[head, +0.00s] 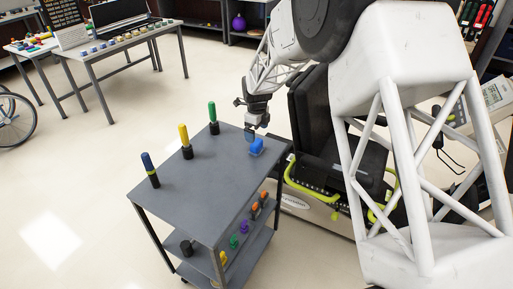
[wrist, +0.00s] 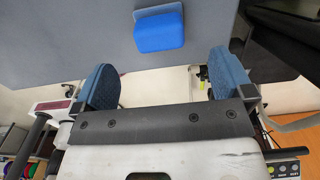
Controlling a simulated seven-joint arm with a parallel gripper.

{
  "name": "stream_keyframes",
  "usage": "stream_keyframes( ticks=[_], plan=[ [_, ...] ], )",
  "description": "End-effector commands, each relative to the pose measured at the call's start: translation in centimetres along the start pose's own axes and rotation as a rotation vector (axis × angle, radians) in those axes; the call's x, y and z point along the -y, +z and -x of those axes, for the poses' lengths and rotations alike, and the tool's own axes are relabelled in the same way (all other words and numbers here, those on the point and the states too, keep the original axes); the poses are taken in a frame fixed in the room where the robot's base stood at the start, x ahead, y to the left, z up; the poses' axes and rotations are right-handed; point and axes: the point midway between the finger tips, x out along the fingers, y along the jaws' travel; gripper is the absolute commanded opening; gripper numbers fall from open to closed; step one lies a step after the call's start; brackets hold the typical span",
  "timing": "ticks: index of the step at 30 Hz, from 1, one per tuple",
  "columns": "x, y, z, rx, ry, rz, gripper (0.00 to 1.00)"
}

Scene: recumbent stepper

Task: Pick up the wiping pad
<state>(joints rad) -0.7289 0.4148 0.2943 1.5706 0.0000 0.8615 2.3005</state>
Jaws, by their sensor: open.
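The wiping pad is a blue block (head: 256,146) lying near the back right corner of the grey cart top (head: 190,205). In the wrist view the blue pad (wrist: 161,30) lies near the edge of the grey top, with a paler strip along its far side. My gripper (head: 252,132) is above that end of the cart, close to the pad. In the wrist view the two blue-grey fingers of my gripper (wrist: 161,82) are spread wide and empty. The pad is beyond the fingertips, roughly centred between them.
Blue-topped (head: 151,170), yellow-topped (head: 185,142) and green-topped (head: 213,118) handles stand upright along the cart's left side. Coloured knobs (head: 244,227) line its right side. The recumbent stepper (head: 335,175) stands close at the right. The cart's middle is bare.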

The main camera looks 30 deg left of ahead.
Motion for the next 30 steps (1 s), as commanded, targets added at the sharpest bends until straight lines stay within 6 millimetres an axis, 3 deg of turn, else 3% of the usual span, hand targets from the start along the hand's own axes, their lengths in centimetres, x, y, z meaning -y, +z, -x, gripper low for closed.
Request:
stream_keyframes(
  ticks=[10,23,30],
  plan=[
    [0.0,0.0,-2.3,-0.001,0.001,0.001,0.99],
    [0.0,0.0,-2.7,-0.001,0.001,0.001,0.99],
    [-0.1,0.1,-4.6,-0.001,0.001,0.001,0.99]
  ],
)
